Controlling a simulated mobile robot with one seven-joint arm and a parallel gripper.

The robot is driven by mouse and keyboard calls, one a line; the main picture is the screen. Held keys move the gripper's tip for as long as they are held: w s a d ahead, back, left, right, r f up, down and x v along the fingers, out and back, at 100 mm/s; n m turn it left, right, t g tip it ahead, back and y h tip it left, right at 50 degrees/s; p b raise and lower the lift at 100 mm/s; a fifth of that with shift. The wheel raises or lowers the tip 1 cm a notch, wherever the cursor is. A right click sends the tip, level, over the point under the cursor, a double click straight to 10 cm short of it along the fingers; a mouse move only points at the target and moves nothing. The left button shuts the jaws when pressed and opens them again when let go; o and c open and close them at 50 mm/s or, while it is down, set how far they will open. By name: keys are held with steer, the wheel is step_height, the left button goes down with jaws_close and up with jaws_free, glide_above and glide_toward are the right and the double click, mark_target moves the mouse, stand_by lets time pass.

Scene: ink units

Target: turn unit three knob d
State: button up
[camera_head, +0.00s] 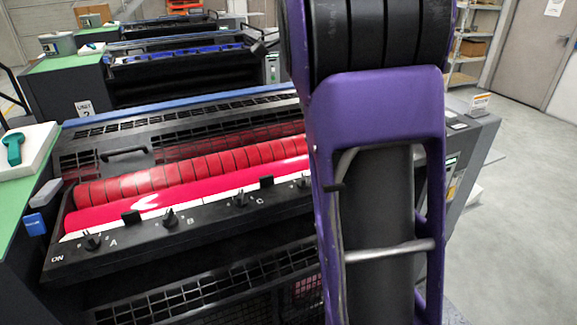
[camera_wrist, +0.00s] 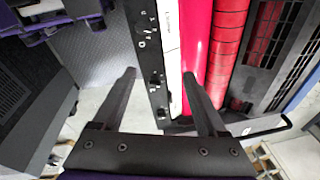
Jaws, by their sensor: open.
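The nearest ink unit (camera_head: 180,195) has red rollers and a black front panel (camera_head: 140,235); no unit number shows on it. The panel carries knob A (camera_head: 91,241), knob B (camera_head: 170,217) and knob C (camera_head: 240,199). A further knob (camera_head: 302,181), in the place of knob D, shows at the edge of my purple arm, its label hidden. In the wrist view my gripper (camera_wrist: 160,74) is open and empty. I cannot read that knob's letter or tell the height gap.
A blue-inked unit (camera_head: 180,60) marked unit 2 stands behind, with another farther back. A green-topped side table (camera_head: 12,205) with a white tray is at left. My arm hides the unit's right part. Grey floor at right is clear.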

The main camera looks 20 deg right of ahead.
steer(key=f+b, duration=0.1)
steer(key=f, duration=0.4)
steer(key=s+f+m+y+b, duration=0.1)
steer(key=f+b, duration=0.1)
steer(key=f, duration=0.4)
steer(key=f+m+g+y+b, duration=0.1)
steer(key=f, duration=0.4)
steer(key=shift+s+a+f, duration=0.3)
steer(key=shift+a, duration=0.05)
jaws_close()
